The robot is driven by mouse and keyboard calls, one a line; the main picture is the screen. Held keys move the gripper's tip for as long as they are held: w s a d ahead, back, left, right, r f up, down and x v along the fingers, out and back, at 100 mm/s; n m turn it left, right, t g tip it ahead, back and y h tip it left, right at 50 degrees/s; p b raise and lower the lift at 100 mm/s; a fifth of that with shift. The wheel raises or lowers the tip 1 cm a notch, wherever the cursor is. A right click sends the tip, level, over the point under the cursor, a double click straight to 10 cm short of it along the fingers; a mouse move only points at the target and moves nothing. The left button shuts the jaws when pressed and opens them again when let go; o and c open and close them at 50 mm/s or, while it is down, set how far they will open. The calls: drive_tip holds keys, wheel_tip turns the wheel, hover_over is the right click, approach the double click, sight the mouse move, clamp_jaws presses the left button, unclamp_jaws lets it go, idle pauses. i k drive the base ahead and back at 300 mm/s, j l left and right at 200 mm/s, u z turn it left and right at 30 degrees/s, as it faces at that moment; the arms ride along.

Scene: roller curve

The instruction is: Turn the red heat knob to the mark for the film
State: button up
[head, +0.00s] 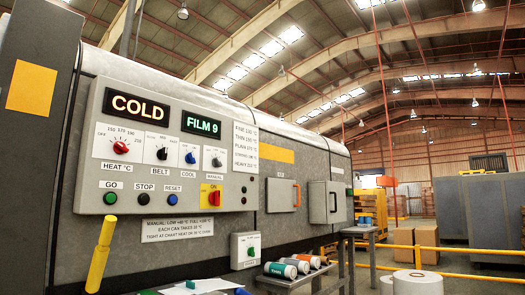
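The red heat knob (120,148) sits at the left of a pale control panel (170,187) on a grey machine, above the label HEAT °C. A scale with OFF and small numbers curves over it; I cannot tell for sure which mark it points to. A lit display (140,107) reads COLD, and another (202,124) reads FILM 9. A chart (245,147) beside the panel lists film kinds with temperatures, such as FINE, THIN and HEAVY, in small print. My gripper is not in view.
Other knobs are black (162,154), blue (190,158) and grey (216,162). Below are GO, STOP and RESET buttons (110,198) and a red switch on yellow (213,198). A yellow bar (98,262) stands at lower left. Several cans (281,270) lie on a bench.

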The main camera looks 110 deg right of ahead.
sight(120, 148)
drive_tip(key=k+z, duration=0.1)
drive_tip(key=z, duration=0.35)
drive_tip(key=k+z, duration=0.1)
drive_tip(key=z, duration=0.3)
drive_tip(key=k+z, duration=0.1)
drive_tip(key=z, duration=0.75)
drive_tip(key=k+l+z, duration=0.15)
drive_tip(key=z, duration=1.6)
